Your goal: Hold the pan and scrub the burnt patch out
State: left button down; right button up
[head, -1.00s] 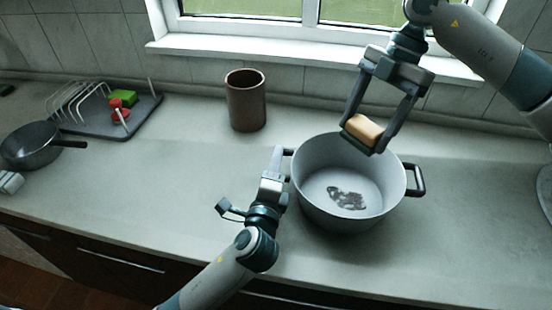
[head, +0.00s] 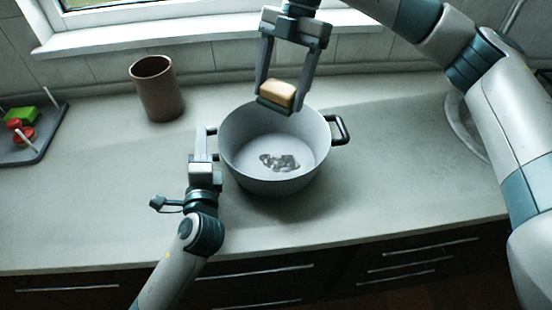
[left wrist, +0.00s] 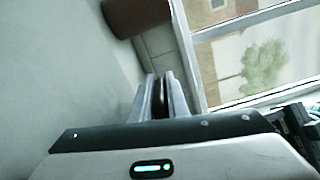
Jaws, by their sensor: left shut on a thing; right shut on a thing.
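The grey pan (head: 240,165) stands upright on the counter, with a dark burnt patch (head: 280,162) on its inside floor and a dark handle on each side. My left gripper (head: 205,135) is shut on the pan's left handle (head: 211,131); in the left wrist view its fingers (left wrist: 160,95) are close together around something dark. My right gripper (head: 279,100) is shut on a tan sponge (head: 279,92) with a dark green underside. It holds the sponge above the far part of the pan, apart from the burnt patch.
A brown cup (head: 157,90) stands behind and left of the pan. A dark drying rack (head: 45,140) with a green and a red item is at the far left. A round sink edge (head: 462,130) lies at the right. The counter in front is clear.

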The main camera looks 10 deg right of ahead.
jog(key=s+a, duration=0.1)
jog(key=a, duration=0.1)
jog(key=s+a, duration=0.1)
jog(key=a, duration=0.1)
jog(key=shift+s, duration=0.2)
jog(key=shift+f, duration=0.2)
jog(key=shift+f, duration=8.1)
jog(key=shift+f, duration=1.45)
jog(key=shift+w+d+r, duration=0.1)
jog(key=shift+w+d, duration=0.05)
jog(key=shift+d, duration=1.9)
